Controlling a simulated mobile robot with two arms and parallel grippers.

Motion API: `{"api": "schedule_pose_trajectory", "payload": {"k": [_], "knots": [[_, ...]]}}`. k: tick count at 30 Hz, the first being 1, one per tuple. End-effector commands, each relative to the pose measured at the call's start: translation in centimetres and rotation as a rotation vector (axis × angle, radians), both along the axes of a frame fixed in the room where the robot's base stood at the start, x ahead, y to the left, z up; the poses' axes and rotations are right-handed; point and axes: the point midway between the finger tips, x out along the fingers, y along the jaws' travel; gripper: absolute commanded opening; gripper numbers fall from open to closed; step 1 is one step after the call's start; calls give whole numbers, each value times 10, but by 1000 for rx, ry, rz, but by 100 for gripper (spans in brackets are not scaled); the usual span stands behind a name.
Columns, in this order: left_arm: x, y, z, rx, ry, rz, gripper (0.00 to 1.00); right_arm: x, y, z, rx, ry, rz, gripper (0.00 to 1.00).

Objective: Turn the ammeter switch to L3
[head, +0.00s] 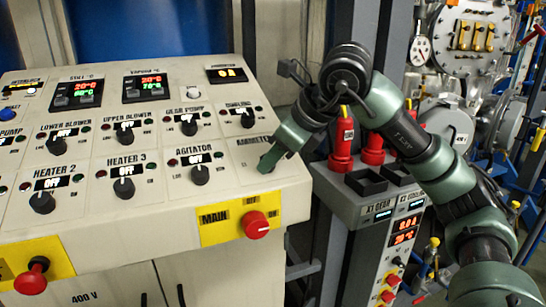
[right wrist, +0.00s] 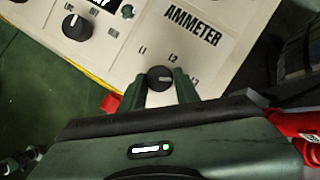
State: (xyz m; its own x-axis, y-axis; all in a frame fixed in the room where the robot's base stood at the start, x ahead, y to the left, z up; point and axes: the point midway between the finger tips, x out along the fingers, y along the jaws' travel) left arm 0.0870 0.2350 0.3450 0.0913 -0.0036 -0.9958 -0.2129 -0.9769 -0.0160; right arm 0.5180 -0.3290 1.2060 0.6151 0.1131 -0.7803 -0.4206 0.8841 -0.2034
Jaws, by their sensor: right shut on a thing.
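The ammeter switch (right wrist: 160,77) is a round black knob with a pale mark, under the AMMETER label (right wrist: 192,26) in the right wrist view. The marks L1, L2 and a partly covered L3 (right wrist: 194,80) surround it. The pale mark seems to point rightward; its exact setting is hard to tell. My right gripper (right wrist: 161,86) has its green fingers on both sides of the knob and is shut on it. In the head view the right gripper (head: 267,161) reaches the panel's right edge and hides the knob. My left gripper is out of view.
The sloping control panel (head: 226,174) carries several other knobs, including the agitator knob (head: 199,175) close to the left. A red main switch (head: 257,225) on a yellow plate sits just below. Red plugs (head: 342,150) and a grey box with displays stand to the right.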

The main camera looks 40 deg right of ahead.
Motion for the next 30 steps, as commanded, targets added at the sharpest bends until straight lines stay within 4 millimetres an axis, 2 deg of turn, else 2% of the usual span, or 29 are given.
{"api": "schedule_pose_trajectory", "payload": {"k": [4, 5, 6, 7, 17, 20, 30], "knots": [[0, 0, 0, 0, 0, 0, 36, 0, 0, 1, 2, -3, -3, 0], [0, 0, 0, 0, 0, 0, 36, 0, 0, 1, 2, -3, -3, 37], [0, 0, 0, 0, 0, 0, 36, 0, 0, 1, 2, -3, -3, 48], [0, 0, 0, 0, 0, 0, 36, 0, -1, 1, 1, -2, -2, 53], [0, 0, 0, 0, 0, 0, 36, -1, 0, 2, 0, -1, 0, 53], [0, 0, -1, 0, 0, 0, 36, -6, -2, 9, 0, -4, -2, 53], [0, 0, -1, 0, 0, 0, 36, -40, -7, 53, 1, -5, 0, 53]]}}
